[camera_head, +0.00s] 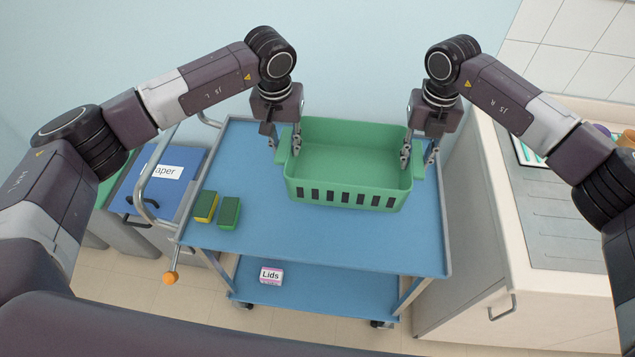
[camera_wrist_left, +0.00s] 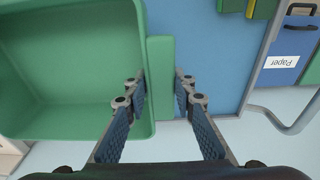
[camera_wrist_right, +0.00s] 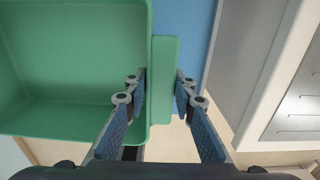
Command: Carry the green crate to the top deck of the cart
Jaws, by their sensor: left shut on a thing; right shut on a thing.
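The green crate (camera_head: 345,165) is over the blue top deck of the cart (camera_head: 300,237), toward its back right. It looks upright and empty; I cannot tell whether its base touches the deck. My left gripper (camera_head: 285,147) is shut on the crate's left handle, which shows between the fingers in the left wrist view (camera_wrist_left: 160,92). My right gripper (camera_head: 418,157) is shut on the right handle, which shows between the fingers in the right wrist view (camera_wrist_right: 164,82).
Two green and yellow sponges (camera_head: 217,210) stand on the deck's left side. A box marked Lids (camera_head: 271,275) is on the lower deck. A blue bin marked Paper (camera_head: 160,180) is at the left. A sink counter (camera_head: 570,215) stands close on the right. The deck's front is clear.

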